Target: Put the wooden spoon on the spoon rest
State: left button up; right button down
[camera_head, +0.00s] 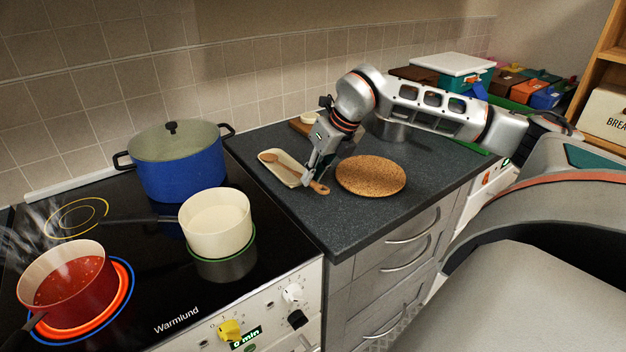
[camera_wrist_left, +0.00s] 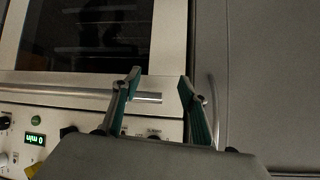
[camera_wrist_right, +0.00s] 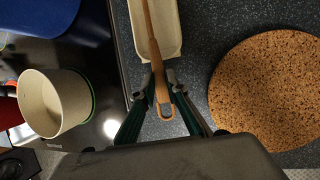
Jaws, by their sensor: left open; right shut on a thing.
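The wooden spoon (camera_head: 289,174) lies with its bowl end over the cream spoon rest (camera_head: 291,180) on the dark counter. My right gripper (camera_head: 313,181) is shut on the spoon's handle near its end. In the right wrist view the spoon (camera_wrist_right: 153,45) runs along the spoon rest (camera_wrist_right: 171,30), its handle between the fingertips (camera_wrist_right: 161,92). Whether the spoon touches the rest cannot be told. My left gripper (camera_wrist_left: 157,86) is open and empty in front of the oven and shows only in the left wrist view.
A round cork mat (camera_head: 371,175) lies just right of the spoon rest. On the hob at the left stand a blue pot (camera_head: 181,172), a cream saucepan (camera_head: 217,222) and a steaming red pan (camera_head: 70,285) on a glowing ring. The counter's front right is clear.

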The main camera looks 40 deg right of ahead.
jog(key=shift+f, duration=0.8)
jog(key=c, duration=2)
grip_release()
jog(key=shift+f, duration=0.1)
jog(key=v, duration=0.4)
jog(key=w+v, duration=0.1)
jog(key=v, duration=0.1)
jog(key=shift+a+r, duration=0.15)
jog(key=shift+r, duration=0.2)
jog(key=shift+v, duration=0.8)
